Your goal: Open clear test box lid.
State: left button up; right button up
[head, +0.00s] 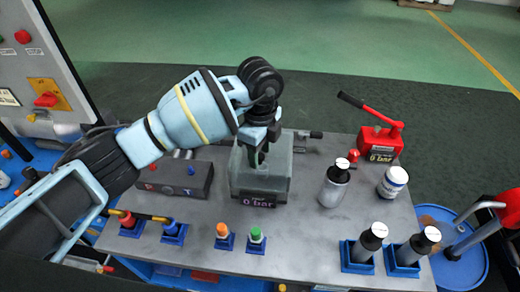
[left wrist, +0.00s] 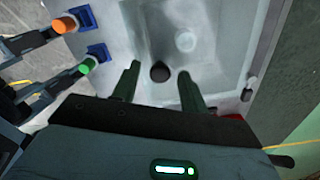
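The clear test box (head: 277,185) stands in the middle of the grey bench, with a "0 bar" label on its front. Its see-through top appears closed. In the left wrist view the box (left wrist: 205,25) lies under my left gripper, with a dark round knob (left wrist: 160,72) on it. My left gripper (head: 258,156) points down over the box. In the left wrist view its two fingers (left wrist: 160,88) are apart, and the knob shows between them, just beyond the tips. I cannot tell whether they touch it. My right gripper is not in view.
A grey block (head: 178,178) stands left of the box. Orange (head: 222,231) and green (head: 256,236) fittings sit in front. Grey bottles (head: 335,185), a white jar (head: 393,182) and a red hand pump (head: 380,142) stand to the right.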

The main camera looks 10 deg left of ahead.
pick_arm(q)
grip_shut()
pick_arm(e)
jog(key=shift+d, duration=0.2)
pick_arm(q)
jog(key=shift+r, duration=0.1)
